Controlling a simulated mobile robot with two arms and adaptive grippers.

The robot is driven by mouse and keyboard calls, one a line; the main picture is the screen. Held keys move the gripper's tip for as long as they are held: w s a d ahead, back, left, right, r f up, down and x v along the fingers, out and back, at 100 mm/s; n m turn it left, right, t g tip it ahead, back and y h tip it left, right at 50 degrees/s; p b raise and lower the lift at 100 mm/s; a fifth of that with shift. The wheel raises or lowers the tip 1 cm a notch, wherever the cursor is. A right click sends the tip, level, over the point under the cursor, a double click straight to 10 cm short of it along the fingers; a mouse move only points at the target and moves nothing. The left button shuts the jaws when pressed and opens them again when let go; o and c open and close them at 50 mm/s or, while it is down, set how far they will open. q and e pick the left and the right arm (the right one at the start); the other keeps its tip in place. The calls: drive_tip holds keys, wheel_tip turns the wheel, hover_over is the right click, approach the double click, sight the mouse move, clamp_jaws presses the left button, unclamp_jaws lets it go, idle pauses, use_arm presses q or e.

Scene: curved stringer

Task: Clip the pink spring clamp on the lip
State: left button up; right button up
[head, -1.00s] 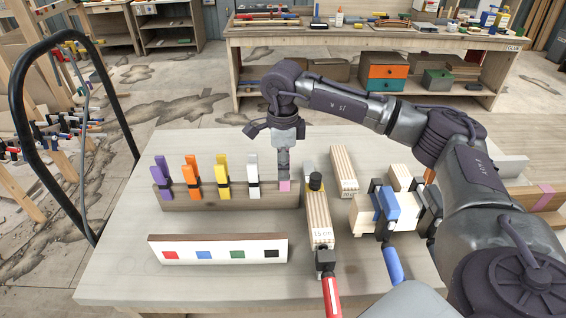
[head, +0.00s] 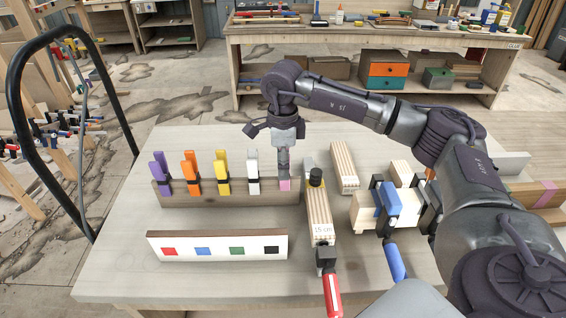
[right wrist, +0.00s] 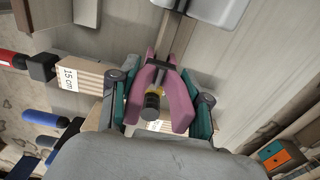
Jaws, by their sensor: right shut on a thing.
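The pink spring clamp (head: 285,184) is at the right end of the upright wooden lip (head: 225,197). My right gripper (head: 283,168) comes down on it from above. In the right wrist view, the teal fingers of the gripper (right wrist: 160,115) are shut on the two spread handles of the pink clamp (right wrist: 180,103). The clamp's jaw end is at the wooden strip (right wrist: 172,36); whether the jaws bite on it I cannot tell. Purple (head: 163,172), orange (head: 190,172), yellow (head: 222,172) and white (head: 253,170) clamps stand along the lip. My left gripper is not in view.
A white board with coloured squares (head: 215,241) stands in front of the lip. A wood stack with a red-handled clamp (head: 319,215) lies to the right. Blocks with a blue clamp (head: 388,205) are further right. The table's left front (head: 115,270) is clear.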

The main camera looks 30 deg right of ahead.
drive_tip(key=shift+f, duration=0.1)
drive_tip(key=shift+f+b, duration=0.45)
drive_tip(key=o, duration=1.5)
drive_tip(key=shift+c, duration=0.2)
drive_tip(key=shift+r, duration=0.3)
wheel_tip(320, 180, up, 12)
drive_tip(key=shift+f, duration=0.25)
